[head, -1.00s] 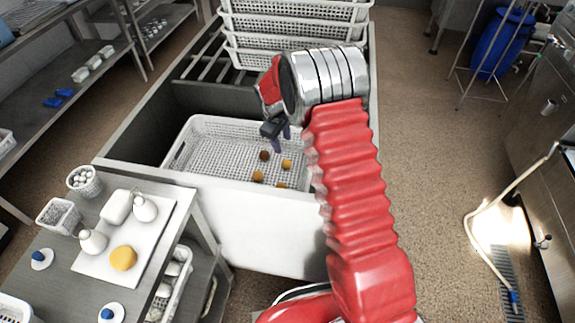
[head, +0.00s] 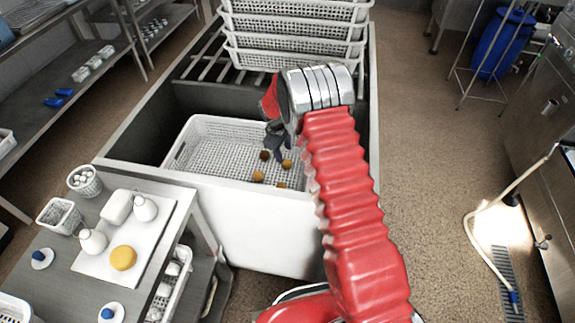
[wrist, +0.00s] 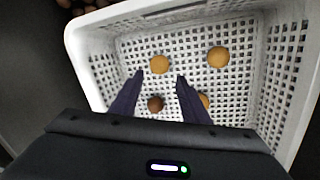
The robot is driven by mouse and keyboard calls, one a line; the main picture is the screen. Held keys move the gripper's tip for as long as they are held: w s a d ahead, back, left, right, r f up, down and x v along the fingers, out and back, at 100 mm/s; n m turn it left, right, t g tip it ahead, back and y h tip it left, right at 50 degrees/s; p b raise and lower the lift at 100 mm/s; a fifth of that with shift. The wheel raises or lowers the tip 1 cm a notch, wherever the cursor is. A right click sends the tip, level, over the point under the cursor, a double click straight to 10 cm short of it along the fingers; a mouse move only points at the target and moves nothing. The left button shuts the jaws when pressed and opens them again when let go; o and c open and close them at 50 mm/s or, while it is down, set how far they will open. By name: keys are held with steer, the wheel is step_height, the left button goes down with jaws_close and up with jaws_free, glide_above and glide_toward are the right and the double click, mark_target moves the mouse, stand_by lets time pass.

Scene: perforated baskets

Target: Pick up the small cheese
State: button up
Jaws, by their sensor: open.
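Several small round cheeses lie apart in a white perforated basket. In the head view a yellow one (head: 258,176) and a brown one (head: 265,155) show. The wrist view shows a yellow cheese (wrist: 159,64) at the middle, another yellow one (wrist: 218,57) to its right, a brown one (wrist: 155,103) between the fingers, and a yellow one (wrist: 205,100) partly hidden by the right finger. Which is meant by the small cheese I cannot tell. My gripper (wrist: 160,76) is open and empty above the basket; it also shows in the head view (head: 275,149).
The basket (head: 184,143) sits in a steel-sided basin, with its walls around my gripper. Stacked white baskets (head: 292,37) stand behind. At left, a table holds a white board (head: 90,262) with a larger yellow cheese (head: 123,257) and white containers.

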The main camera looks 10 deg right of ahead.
mark_target(286, 162)
steer(key=shift+x, duration=1.75)
steer(key=shift+x, duration=2.6)
steer(key=shift+c, duration=0.5)
steer(key=c, duration=0.7)
steer(key=shift+r, duration=0.1)
steer(key=v, duration=0.3)
steer(key=w+d+v, duration=0.1)
steer(key=v, duration=0.5)
steer(key=shift+w+d+r, duration=0.15)
steer(key=shift+w+r, duration=0.15)
steer(key=shift+r, duration=0.25)
